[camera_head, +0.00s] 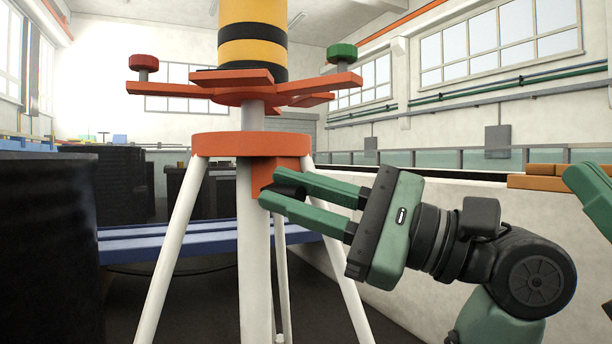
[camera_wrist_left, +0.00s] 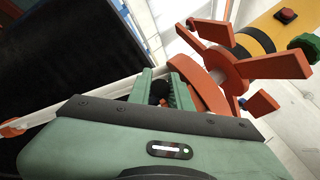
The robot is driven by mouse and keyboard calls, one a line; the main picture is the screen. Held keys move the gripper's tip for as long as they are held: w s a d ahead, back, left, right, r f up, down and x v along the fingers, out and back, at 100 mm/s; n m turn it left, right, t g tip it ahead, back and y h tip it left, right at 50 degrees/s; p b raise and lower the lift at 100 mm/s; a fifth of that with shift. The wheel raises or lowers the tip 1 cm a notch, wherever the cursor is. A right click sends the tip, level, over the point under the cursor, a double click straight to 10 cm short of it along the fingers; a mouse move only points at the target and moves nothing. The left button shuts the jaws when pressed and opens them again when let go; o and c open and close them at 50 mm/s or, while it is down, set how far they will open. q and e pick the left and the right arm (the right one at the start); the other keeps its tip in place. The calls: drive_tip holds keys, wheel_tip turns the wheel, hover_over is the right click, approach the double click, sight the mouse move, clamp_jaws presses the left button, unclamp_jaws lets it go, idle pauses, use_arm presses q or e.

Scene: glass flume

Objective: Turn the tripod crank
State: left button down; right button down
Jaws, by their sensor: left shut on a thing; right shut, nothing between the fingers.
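The tripod has white legs (camera_head: 253,260) and an orange round head (camera_head: 225,145), with an orange block (camera_head: 263,172) on its side. The crank's black grip (camera_head: 287,181) is at this block, partly hidden by my fingers. My left gripper (camera_head: 278,192) reaches in from the right of the head view, its green fingers shut on the crank grip. In the left wrist view the left gripper (camera_wrist_left: 160,88) has the black grip (camera_wrist_left: 158,93) between its fingers, beside the orange head (camera_wrist_left: 203,95). The rest of the crank is hidden.
Above the tripod head are orange arms (camera_head: 160,88) with red (camera_head: 144,63) and green (camera_head: 341,52) knobs and a yellow-black column (camera_head: 252,40). A large black drum (camera_head: 50,240) stands left, with a blue beam (camera_head: 150,247) behind. A pale wall (camera_head: 440,215) runs along the right.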

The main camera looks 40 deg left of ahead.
drive_tip(key=s+a+r+n+g+h, duration=0.4)
drive_tip(key=s+a+r+n+g, duration=0.3)
drive_tip(key=a+g, duration=0.25)
drive_tip(key=s+a+f+n+h, duration=0.25)
drive_tip(key=s+h, duration=0.25)
drive_tip(key=s, duration=0.5)
drive_tip(key=w+a+f, duration=0.3)
drive_tip(key=a, duration=0.7)
drive_tip(key=shift+f+g, duration=0.2)
drive_tip(key=shift+g, duration=0.25)
drive_tip(key=shift+a+n, duration=0.1)
drive_tip(key=shift+n, duration=0.15)
